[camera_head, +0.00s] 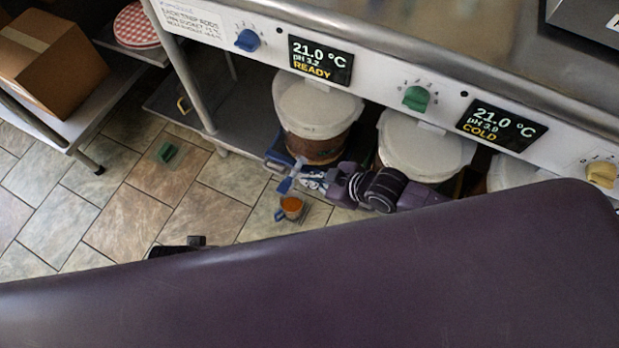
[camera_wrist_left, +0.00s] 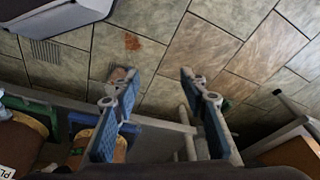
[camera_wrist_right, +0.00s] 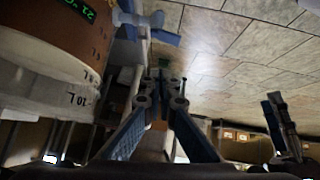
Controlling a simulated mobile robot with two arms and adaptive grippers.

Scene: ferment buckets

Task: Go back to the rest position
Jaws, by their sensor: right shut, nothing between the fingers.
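My right gripper (camera_head: 305,181) reaches left in front of the leftmost bucket (camera_head: 313,147) under the counter. In the right wrist view its blue fingers (camera_wrist_right: 160,88) are together, with nothing between them. A blue tap (camera_wrist_right: 150,25) on the bucket is close by; contact cannot be told. My left gripper (camera_wrist_left: 160,80) has its two fingers apart and empty above the tiled floor. In the head view only a dark part of it, it seems, shows above my purple arm, which hides the lower picture.
A cup (camera_head: 291,205) with orange-brown contents and a blue handle is just below my right gripper. A second lidded bucket (camera_head: 425,150) stands to the right. The counter's control panel (camera_head: 385,70) is above. A cardboard box (camera_head: 50,62) is far left. Floor (camera_head: 120,190) is mostly clear at left.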

